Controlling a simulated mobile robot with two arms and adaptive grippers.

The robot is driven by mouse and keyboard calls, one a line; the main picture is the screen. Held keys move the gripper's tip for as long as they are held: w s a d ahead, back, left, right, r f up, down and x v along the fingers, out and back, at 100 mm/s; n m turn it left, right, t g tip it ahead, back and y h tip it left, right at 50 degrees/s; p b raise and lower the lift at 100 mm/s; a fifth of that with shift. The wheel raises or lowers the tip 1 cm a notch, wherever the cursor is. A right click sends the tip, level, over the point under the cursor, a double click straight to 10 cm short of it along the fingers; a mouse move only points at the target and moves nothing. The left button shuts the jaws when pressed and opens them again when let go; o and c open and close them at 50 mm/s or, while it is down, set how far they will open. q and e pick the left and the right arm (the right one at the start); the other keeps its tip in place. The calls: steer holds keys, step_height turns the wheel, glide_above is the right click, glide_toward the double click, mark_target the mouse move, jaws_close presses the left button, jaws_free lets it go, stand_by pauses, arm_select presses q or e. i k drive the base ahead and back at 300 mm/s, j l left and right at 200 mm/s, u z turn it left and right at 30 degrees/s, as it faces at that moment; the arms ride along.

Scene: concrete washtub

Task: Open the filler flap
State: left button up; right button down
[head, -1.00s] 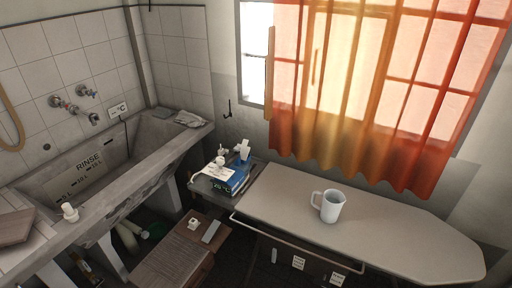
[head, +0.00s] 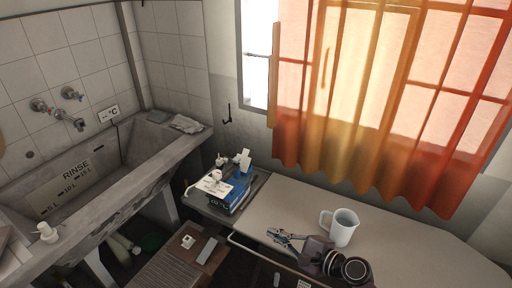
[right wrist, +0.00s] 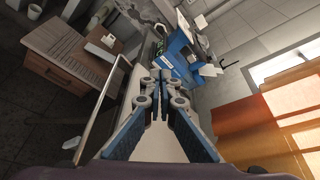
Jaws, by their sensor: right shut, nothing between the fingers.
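A blue and white appliance (head: 240,190) sits on the grey stand at the left end of the ironing board, with a white paper on it. It also shows in the right wrist view (right wrist: 178,58), just beyond my fingertips. I cannot make out the filler flap itself or tell its state. My right gripper (head: 272,235) is over the left part of the ironing board, fingers pointing left, apart from the appliance. In the right wrist view its fingers (right wrist: 161,78) are together and empty. My left gripper is not in view.
A white jug (head: 343,229) stands on the ironing board (head: 290,200), just behind my right gripper. A metal rail (head: 250,250) runs along the board's front. A concrete washtub (head: 150,165) is at left, a wooden cabinet (head: 165,275) at front. An orange curtain (head: 350,100) hangs behind.

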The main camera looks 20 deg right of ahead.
mark_target(245, 162)
steer(key=i+l, duration=0.3)
steer(key=i, duration=0.2)
steer(key=i+l, duration=0.3)
steer(key=i, duration=0.25)
